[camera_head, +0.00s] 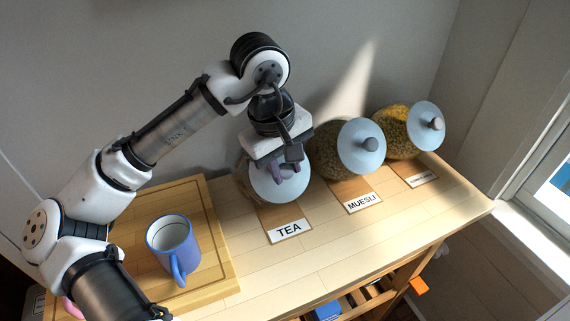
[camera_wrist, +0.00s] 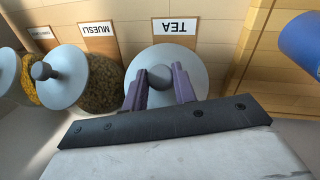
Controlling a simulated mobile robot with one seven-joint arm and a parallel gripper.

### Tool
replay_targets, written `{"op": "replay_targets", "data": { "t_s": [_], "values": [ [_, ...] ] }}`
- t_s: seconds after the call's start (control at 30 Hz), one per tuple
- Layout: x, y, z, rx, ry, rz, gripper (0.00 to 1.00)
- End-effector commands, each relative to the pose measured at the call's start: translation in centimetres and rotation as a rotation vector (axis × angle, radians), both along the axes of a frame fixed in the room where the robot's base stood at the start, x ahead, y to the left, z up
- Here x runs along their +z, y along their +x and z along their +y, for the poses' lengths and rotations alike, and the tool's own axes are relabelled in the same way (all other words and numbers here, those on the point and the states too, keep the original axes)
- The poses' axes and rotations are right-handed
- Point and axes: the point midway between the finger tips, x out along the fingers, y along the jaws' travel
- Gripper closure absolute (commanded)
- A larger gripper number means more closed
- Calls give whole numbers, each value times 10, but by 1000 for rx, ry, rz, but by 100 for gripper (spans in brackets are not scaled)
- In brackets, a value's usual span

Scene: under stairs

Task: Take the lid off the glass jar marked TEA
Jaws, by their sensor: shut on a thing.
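The TEA jar (camera_head: 243,178) stands on the wooden table behind its white TEA label (camera_head: 289,231), mostly hidden by its lid and my arm. Its pale blue round lid (camera_head: 277,190) has a grey knob (camera_wrist: 160,77). The lid also shows in the wrist view (camera_wrist: 195,66), in front of the label (camera_wrist: 176,26). My gripper (camera_head: 287,172) is above the lid, its purple fingers on either side of the knob in the wrist view (camera_wrist: 160,85), shut on it. I cannot tell whether the lid still touches the jar.
The MUESLI jar (camera_head: 326,160) with a similar lid (camera_head: 361,147) stands just right of the TEA jar, and a third lidded jar (camera_head: 396,126) stands further right. A blue mug (camera_head: 172,247) is on a wooden board (camera_head: 218,262) at left. The table front (camera_head: 330,250) is clear.

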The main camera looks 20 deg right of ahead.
Motion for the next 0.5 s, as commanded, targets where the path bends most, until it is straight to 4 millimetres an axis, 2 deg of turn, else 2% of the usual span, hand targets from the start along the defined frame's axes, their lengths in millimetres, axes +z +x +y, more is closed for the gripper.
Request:
{"op": "replay_targets", "data": {
  "t_s": [0.5],
  "values": [
    [10,-9,0,0,-1,0,100]
  ]
}}
